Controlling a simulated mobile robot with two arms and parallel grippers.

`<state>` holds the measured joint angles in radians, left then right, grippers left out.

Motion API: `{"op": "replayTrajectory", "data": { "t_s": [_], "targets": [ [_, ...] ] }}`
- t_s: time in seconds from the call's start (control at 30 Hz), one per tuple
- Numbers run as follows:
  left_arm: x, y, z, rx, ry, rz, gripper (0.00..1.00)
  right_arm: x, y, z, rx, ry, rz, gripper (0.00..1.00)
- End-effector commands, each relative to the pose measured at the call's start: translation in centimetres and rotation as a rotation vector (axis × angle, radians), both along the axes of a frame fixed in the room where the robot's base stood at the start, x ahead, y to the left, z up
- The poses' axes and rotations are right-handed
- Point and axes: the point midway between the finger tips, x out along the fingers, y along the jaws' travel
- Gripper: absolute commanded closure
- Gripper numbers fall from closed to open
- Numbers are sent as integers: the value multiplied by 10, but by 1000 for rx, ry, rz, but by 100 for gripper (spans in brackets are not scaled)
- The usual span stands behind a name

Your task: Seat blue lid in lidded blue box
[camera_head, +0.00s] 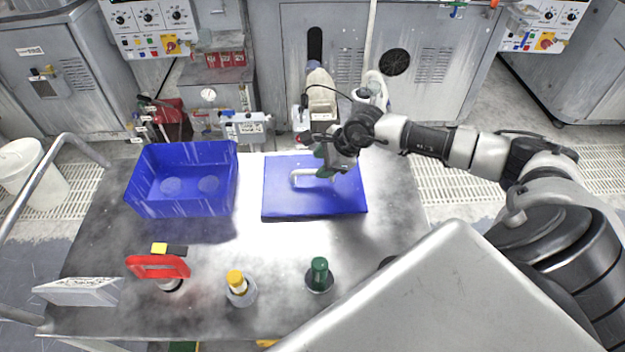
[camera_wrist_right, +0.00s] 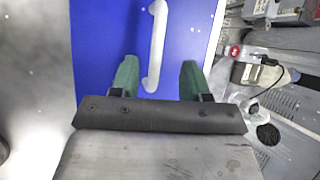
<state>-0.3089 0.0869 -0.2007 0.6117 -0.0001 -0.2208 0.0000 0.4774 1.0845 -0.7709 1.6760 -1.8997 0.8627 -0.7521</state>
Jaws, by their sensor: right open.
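The blue lid (camera_head: 340,202) lies flat on the metal table, with a pale bar handle (camera_head: 306,174) on its top. The open blue box (camera_head: 181,200) stands to its left, apart from it, with two pale round spots on its floor. My right gripper (camera_head: 322,163) is over the lid at the right part of the handle. In the right wrist view the green fingers of the gripper (camera_wrist_right: 160,80) are open, one on each side of the handle (camera_wrist_right: 156,50). Contact with the handle cannot be told. The lid (camera_wrist_right: 99,45) fills much of that view. My left gripper is not in view.
On the table (camera_head: 215,262) stand a red-handled tool (camera_head: 158,267), a yellow-topped bottle (camera_head: 240,288) and a green-topped item (camera_head: 319,274) along the front. Bare table separates the box and lid.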

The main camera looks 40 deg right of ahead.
Motion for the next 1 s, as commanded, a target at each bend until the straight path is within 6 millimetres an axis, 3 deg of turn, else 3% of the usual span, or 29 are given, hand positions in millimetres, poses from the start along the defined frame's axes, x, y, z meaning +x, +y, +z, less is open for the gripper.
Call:
{"op": "replayTrajectory", "data": {
  "t_s": [0.17, 0.3, 0.6, 0.9, 1.0],
  "targets": [
    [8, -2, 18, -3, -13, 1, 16, 8, 16, -19, 3, 3, 1, 54],
    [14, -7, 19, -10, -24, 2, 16, 16, 20, -35, 3, 1, -1, 54],
    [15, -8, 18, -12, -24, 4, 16, 17, 20, -40, 0, 0, 1, 55],
    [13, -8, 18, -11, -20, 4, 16, 17, 20, -39, 0, 1, 0, 100],
    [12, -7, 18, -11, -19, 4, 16, 17, 20, -39, 0, -1, 1, 100]
  ]
}}
